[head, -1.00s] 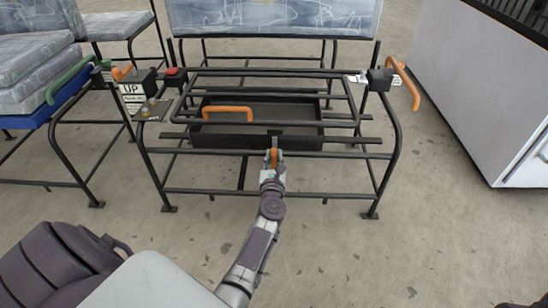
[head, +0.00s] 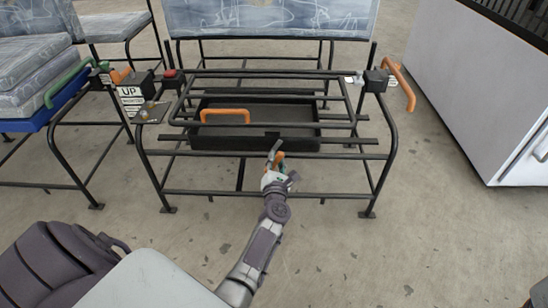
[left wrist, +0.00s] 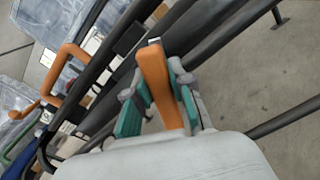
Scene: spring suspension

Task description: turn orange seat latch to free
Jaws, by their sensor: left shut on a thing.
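The orange seat latch (head: 280,157) sits at the middle of the front rail of the black bench frame (head: 355,154). In the head view it is mostly hidden by my left gripper (head: 281,163). In the left wrist view the orange latch (left wrist: 156,82) shows as a long bar between the teal finger pads of my left gripper (left wrist: 157,108). The gripper is shut on the latch and looks tilted in the head view. My right gripper is not in view.
A black tray (head: 268,140) with an orange handle (head: 225,117) is inside the frame. Orange handles also stand at the frame's right (head: 405,82) and left (head: 120,75). A grey cabinet (head: 475,90) is at right; cushions (head: 30,75) lie at left. The front floor is clear.

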